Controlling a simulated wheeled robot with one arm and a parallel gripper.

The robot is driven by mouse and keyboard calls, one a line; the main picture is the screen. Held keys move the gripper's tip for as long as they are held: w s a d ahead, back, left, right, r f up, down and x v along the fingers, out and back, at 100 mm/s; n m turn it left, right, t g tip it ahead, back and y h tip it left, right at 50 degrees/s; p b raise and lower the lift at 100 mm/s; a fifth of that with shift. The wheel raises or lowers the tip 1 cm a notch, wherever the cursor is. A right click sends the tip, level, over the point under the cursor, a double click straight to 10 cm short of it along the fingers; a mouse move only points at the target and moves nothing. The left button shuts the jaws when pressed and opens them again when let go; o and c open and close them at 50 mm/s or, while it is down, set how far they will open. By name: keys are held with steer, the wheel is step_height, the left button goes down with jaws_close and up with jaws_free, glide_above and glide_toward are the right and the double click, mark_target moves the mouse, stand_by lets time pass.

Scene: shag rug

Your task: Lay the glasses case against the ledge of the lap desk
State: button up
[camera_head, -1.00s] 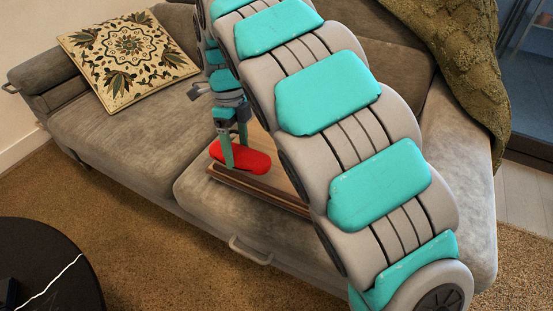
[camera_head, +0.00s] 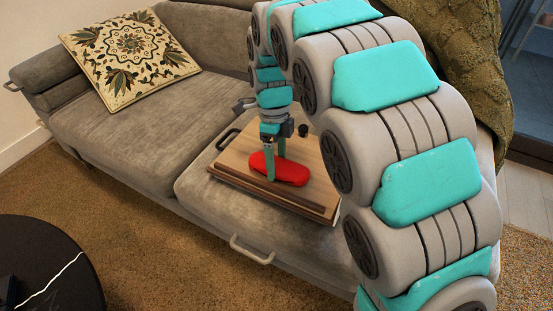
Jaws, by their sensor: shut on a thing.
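The red glasses case (camera_head: 292,173) is over the wooden lap desk (camera_head: 237,157), near its front part. My gripper (camera_head: 276,172) points down with its green fingers at the case, one on the near side and one behind, and is shut on it. The ledge (camera_head: 262,192) is a dark strip along the lap desk's front edge, in front of the case. A small gap of board shows between the case and the ledge. I cannot tell whether the case touches the board.
The lap desk lies on the grey sofa (camera_head: 130,127), with a dark handle (camera_head: 226,138) at its left side. A patterned cushion (camera_head: 128,58) is at the left. A round dark table (camera_head: 45,265) stands at lower left. My arm covers the right side.

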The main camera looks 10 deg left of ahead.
steer(key=shift+f, duration=0.15)
steer(key=o, duration=1.4)
steer(key=shift+o, duration=0.2)
step_height(320, 180, up, 12)
steer(key=w, duration=0.2)
steer(key=shift+a, duration=0.45)
